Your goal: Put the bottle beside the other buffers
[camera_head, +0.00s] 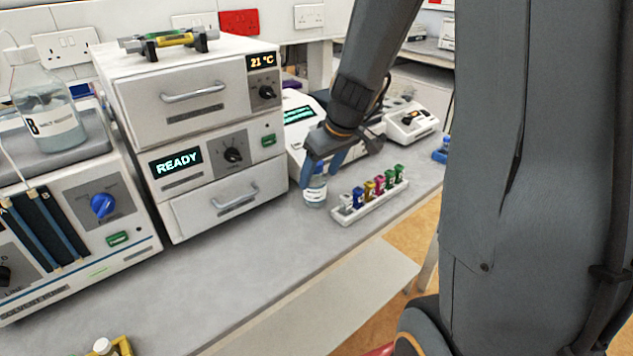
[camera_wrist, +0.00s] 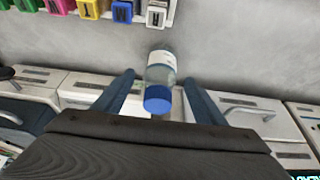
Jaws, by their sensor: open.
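A small clear bottle with a white label and a blue cap stands on the bench, its label low in the head view (camera_head: 315,196). In the wrist view the bottle (camera_wrist: 161,72) lies between my gripper's two blue fingers, with a gap on each side. My gripper (camera_head: 320,176) is open around the bottle and hides its upper part in the head view; its fingers also show in the wrist view (camera_wrist: 158,80). A larger glass bottle marked B (camera_head: 48,118) holds clear liquid and stands on top of the instrument at the left.
A white rack (camera_head: 347,216) of several coloured, lettered blocks stands close right of the small bottle. The stacked drawer unit (camera_head: 186,120) reading READY is to its left. A white instrument (camera_head: 410,124) stands behind. The front bench (camera_head: 235,275) is mostly clear.

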